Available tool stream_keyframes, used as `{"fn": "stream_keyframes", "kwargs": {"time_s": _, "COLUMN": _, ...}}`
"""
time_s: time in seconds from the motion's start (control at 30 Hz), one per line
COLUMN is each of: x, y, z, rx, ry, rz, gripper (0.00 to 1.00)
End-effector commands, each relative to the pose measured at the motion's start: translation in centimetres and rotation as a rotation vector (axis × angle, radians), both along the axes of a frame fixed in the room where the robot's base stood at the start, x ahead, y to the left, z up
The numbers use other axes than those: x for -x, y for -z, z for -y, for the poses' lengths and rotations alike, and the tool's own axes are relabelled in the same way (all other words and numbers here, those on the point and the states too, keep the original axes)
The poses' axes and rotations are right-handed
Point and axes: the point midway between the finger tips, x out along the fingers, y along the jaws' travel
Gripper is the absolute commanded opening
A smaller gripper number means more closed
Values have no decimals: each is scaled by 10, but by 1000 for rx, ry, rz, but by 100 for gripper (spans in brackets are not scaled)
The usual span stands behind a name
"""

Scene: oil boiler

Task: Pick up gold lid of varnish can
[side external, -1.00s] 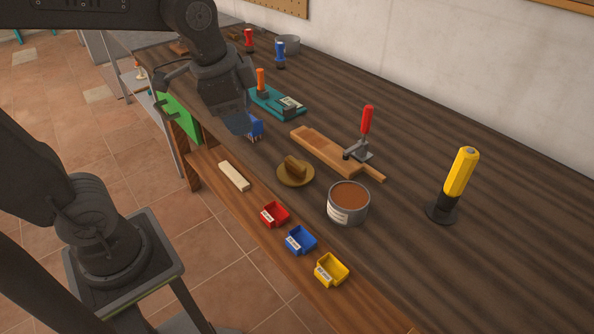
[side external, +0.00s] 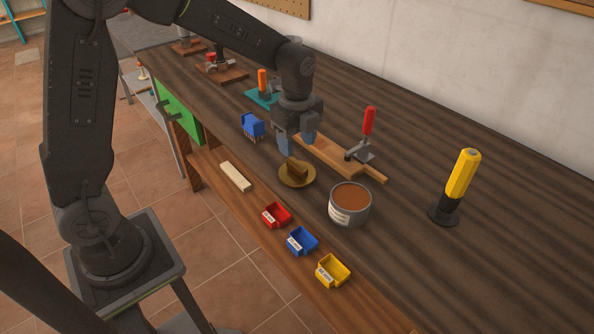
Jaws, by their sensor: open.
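The gold lid (side external: 288,181) is a round disc lying flat on the dark wooden bench, with a brown block-like handle (side external: 297,168) standing on top of it. The varnish can (side external: 340,211) is an open grey tin filled with brown liquid, just right of and in front of the lid. My gripper (side external: 297,145) points down just above and behind the lid. Its fingers are open and empty, and apart from the handle as far as this view shows.
Red (side external: 276,215), blue (side external: 301,241) and yellow (side external: 333,271) bins line the front edge. A pale block (side external: 236,177) and a blue brush (side external: 252,125) lie left of the lid. A clamped board (side external: 330,156) with a red-handled clamp (side external: 369,122) is behind. A yellow tool (side external: 462,175) stands right.

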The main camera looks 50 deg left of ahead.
Motion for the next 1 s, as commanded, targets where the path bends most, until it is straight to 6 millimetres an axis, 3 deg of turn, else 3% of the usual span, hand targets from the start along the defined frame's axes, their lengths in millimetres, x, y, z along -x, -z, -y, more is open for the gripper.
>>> {"fn": "stream_keyframes", "kwargs": {"time_s": 0.27, "x": 0, "y": 23, "z": 0, "rx": 0, "ry": -1, "rz": -1, "gripper": 53}}
{"fn": "stream_keyframes", "kwargs": {"time_s": 0.6, "x": -1, "y": 67, "z": -2, "rx": 0, "ry": -2, "rz": -2, "gripper": 53}}
{"fn": "stream_keyframes", "kwargs": {"time_s": 0.87, "x": -2, "y": 70, "z": -2, "rx": 0, "ry": -1, "rz": 2, "gripper": 53}}
{"fn": "stream_keyframes", "kwargs": {"time_s": 1.0, "x": -2, "y": 70, "z": -2, "rx": 0, "ry": -1, "rz": 2, "gripper": 43}}
